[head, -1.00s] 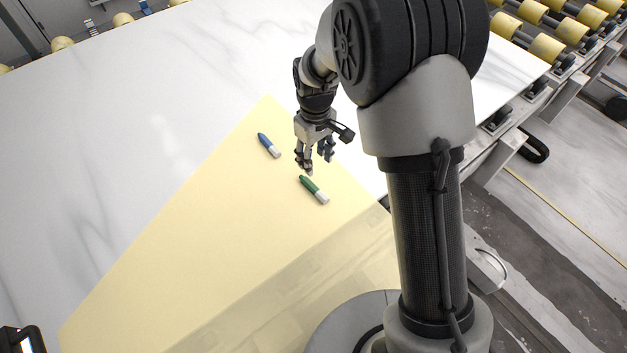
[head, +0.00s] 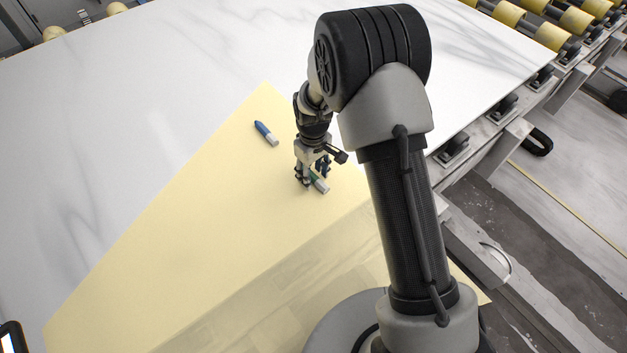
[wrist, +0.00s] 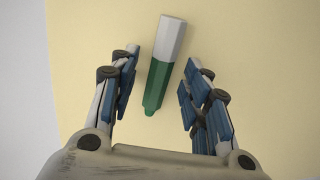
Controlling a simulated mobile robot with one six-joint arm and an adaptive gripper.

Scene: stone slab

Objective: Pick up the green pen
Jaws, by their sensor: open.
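The green pen (wrist: 158,75) has a white end and lies on the pale yellow sheet. In the wrist view it lies between the two fingers of my open gripper (wrist: 157,92), with gaps on both sides and its white end pointing away. In the head view my gripper (head: 312,180) is down over the green pen (head: 322,186), and its fingers hide part of the pen. I cannot tell the exact height of the fingertips above the sheet.
A blue pen (head: 265,133) with a white end lies on the yellow sheet (head: 190,230), left of and beyond my gripper. The sheet covers part of a white marble slab (head: 100,130). Yellow rollers (head: 530,32) stand beyond the slab's right edge. The sheet's left side is clear.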

